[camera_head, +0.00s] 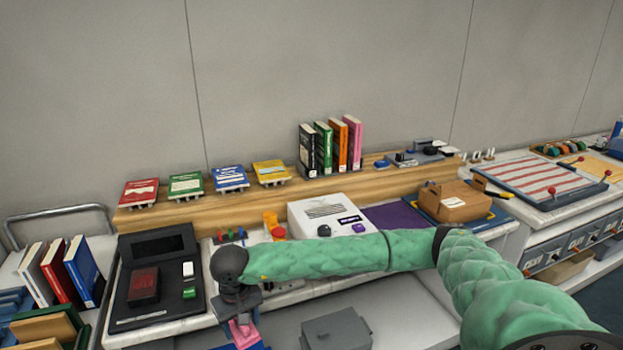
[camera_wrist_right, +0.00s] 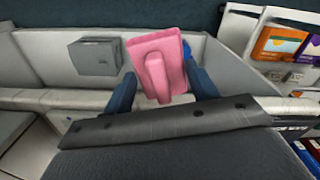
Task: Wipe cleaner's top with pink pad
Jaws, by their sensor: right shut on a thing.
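My right gripper (camera_head: 243,318) hangs at the front left of the counter, below the black device, with its dark wrist above it. It is shut on the pink pad (camera_head: 243,334). The pad is apart from this machine. My left gripper does not show.
A black device (camera_head: 152,300) with a dark screen stands left. A grey box (camera_head: 337,329) sits low in front; it also shows in the right wrist view (camera_wrist_right: 96,57). A wooden shelf (camera_head: 400,183) behind holds books.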

